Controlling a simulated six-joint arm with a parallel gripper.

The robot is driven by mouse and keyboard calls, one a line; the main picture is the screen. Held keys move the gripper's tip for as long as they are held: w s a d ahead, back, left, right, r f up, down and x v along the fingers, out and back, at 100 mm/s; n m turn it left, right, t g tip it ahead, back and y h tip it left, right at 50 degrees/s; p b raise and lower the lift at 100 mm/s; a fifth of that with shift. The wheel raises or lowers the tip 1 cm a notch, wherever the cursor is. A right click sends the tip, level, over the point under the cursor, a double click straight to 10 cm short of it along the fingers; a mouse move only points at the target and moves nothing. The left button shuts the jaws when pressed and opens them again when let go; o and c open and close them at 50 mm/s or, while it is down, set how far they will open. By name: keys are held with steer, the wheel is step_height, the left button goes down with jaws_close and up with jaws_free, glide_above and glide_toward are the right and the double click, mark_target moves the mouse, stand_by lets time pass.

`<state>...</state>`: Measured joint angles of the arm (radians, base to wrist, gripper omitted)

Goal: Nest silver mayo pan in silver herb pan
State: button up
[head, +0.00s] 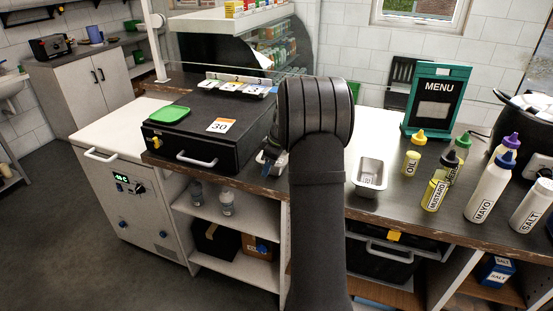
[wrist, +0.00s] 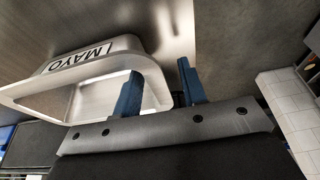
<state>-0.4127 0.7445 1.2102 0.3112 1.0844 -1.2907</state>
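The silver mayo pan (wrist: 72,100) shows in the wrist view, with the label MAYO on its wall. It rests on the dark counter. My gripper (wrist: 159,66) is open, its two blue fingers apart. One finger overlaps the pan's inside and the other is outside its right end, with the rim between them. I cannot tell whether they touch it. In the head view, a bit of a silver pan (head: 262,158) shows left of my arm, mostly hidden. Another silver pan (head: 370,175), likely the herb pan, stands upright and looks empty right of my arm; no label is readable.
A black case (head: 195,135) with a 30 card stands left of my gripper. Right of the second pan are an oil bottle (head: 411,163), mustard bottle (head: 434,194), mayo bottle (head: 490,190) and menu board (head: 437,98). The counter's front edge is close to the pans.

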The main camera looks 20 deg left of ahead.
jaws_close()
steer(key=shift+r, duration=0.1)
steer(key=shift+r, duration=2.45)
